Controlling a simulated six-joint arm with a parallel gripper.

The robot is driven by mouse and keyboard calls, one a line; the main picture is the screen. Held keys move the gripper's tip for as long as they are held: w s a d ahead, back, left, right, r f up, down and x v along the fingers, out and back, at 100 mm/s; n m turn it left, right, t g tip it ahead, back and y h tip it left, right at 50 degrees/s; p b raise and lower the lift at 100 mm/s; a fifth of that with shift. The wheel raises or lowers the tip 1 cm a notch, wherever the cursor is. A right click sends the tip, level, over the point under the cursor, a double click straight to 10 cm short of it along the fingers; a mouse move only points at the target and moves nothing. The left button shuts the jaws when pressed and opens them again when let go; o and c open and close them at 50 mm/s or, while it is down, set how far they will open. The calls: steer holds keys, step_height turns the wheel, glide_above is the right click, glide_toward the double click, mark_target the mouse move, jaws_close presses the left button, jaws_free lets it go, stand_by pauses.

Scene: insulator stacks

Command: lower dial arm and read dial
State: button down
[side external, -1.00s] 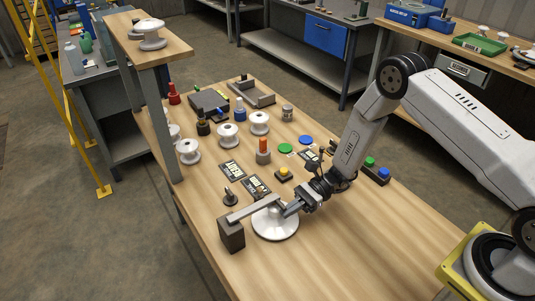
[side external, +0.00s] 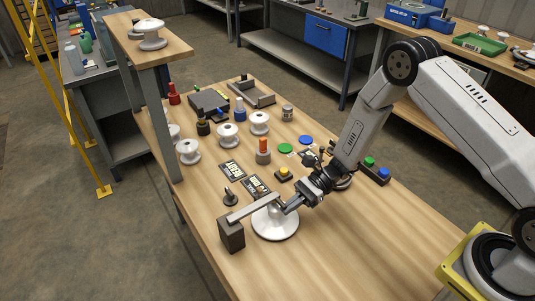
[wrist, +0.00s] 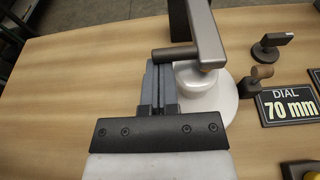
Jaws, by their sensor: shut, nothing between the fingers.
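The grey dial arm (side external: 254,207) reaches from a dark block (side external: 231,235) over a white round insulator (side external: 276,223). It also shows in the wrist view (wrist: 204,35), with a short round peg (wrist: 174,53) at its end, and its tip lies over the insulator top (wrist: 195,85). I cannot tell whether they touch. My gripper (side external: 286,208) is shut and empty beside the arm's end. In the wrist view its fingertips (wrist: 162,70) lie just below the peg, left of the insulator.
A small dark post with a flat top (side external: 230,198) stands beside the plates. Several white insulators (side external: 228,135), a yellow button (side external: 284,174) and a raised shelf (side external: 165,46) are further back. The front table is clear.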

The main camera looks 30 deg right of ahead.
stand_by(0.3)
steer(key=v, duration=1)
steer(key=shift+f, duration=0.2)
steer(key=shift+s, duration=0.1)
steer(key=s+d+r+n+t+h, duration=0.2)
steer(key=s+d+r+n+h, duration=0.2)
steer(key=s+r+n+h, duration=0.7)
steer(key=shift+s+d+r+n+t+h, duration=0.25)
steer(key=shift+r+n+h, duration=0.3)
steer(key=shift+n+h, duration=2.25)
